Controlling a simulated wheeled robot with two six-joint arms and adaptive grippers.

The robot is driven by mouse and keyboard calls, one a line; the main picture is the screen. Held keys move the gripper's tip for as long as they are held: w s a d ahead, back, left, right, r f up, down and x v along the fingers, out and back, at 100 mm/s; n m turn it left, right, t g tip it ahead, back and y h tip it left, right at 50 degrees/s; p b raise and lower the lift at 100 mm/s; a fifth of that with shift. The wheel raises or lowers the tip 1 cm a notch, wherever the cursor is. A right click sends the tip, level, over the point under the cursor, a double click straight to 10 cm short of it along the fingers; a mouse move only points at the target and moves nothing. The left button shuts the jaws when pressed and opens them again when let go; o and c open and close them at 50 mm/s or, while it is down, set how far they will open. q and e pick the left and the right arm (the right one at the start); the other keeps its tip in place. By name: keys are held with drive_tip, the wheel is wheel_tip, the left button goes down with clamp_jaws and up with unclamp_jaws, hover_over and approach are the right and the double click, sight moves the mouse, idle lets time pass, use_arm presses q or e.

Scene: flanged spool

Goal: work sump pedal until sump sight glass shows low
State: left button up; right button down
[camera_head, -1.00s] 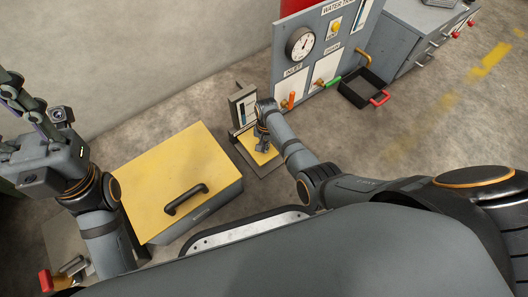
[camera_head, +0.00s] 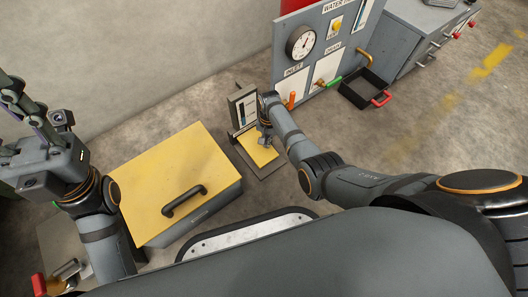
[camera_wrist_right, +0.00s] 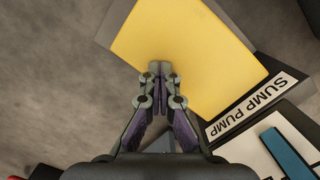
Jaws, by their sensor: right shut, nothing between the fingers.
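The sump pedal (camera_head: 256,154) is a yellow plate on a dark base on the floor, left of the water panel. It fills the upper middle of the wrist view (camera_wrist_right: 185,45). My right gripper (camera_head: 265,143) is shut and empty over the pedal; its closed fingertips (camera_wrist_right: 160,68) overlap the yellow plate. I cannot tell whether they touch it. The sump sight glass (camera_head: 247,108) stands on a small grey post behind the pedal. It shows a blue column (camera_wrist_right: 288,152) beside the SUMP PUMP label (camera_wrist_right: 252,104). My left gripper (camera_head: 22,98) is raised at the far left, its jaw opening unclear.
A yellow-topped box (camera_head: 175,165) with a black handle stands left of the pedal. The water panel (camera_head: 325,45) with gauge and valves rises behind right. A black tray (camera_head: 364,89) with a red handle sits by it. Open floor (camera_head: 430,135) lies right.

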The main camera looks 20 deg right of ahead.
wheel_tip(320, 180, up, 11)
drive_tip(key=shift+w+d+r, duration=0.2)
drive_tip(key=shift+w+d, duration=0.1)
drive_tip(key=shift+w, duration=0.15)
idle(0.4)
